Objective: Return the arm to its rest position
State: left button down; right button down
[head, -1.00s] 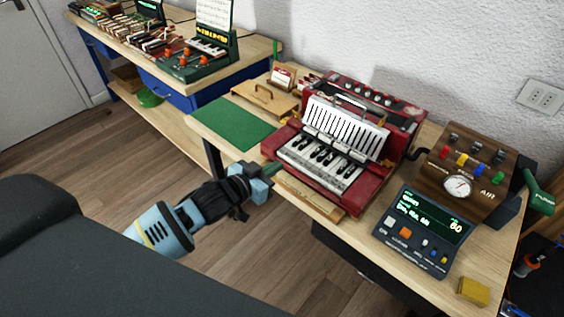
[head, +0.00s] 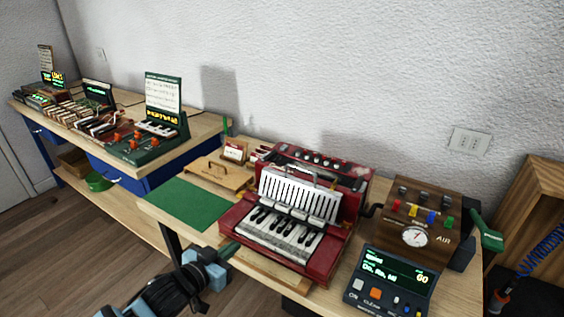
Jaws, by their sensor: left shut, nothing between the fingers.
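My left gripper (head: 222,262) shows in the head view at the lower left of the middle, in front of the bench's front edge. It is shut and holds nothing that I can see. Its tip is close to the front left corner of the red piano action unit (head: 328,262); I cannot tell whether they touch. The unit has a short keyboard (head: 277,233) and a white slatted panel (head: 299,197). My right gripper is not in view.
The wooden bench (head: 160,212) carries a green mat (head: 189,204), a wooden board with a handle (head: 216,174), a dark console with a lit screen (head: 392,283) and a wooden gauge box (head: 425,215). A second bench with instruments (head: 160,125) stands at the back left. Floor is open at the lower left.

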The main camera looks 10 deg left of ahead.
pick_arm(q)
jog(key=s+f+g+y, duration=0.1)
jog(key=s+f, duration=0.5)
jog(key=s, duration=0.5)
jog(key=s+d+f+n+g+y, duration=0.1)
jog(key=s+f+g, duration=0.1)
jog(key=s+f, duration=0.5)
jog(key=s+d+f+n+g+y+p, duration=0.1)
jog(key=s+f, duration=0.5)
jog(key=s, duration=1)
jog(key=shift+s+d+f+g, duration=0.15)
jog(key=shift+s+g, duration=0.05)
jog(key=shift+g, duration=0.5)
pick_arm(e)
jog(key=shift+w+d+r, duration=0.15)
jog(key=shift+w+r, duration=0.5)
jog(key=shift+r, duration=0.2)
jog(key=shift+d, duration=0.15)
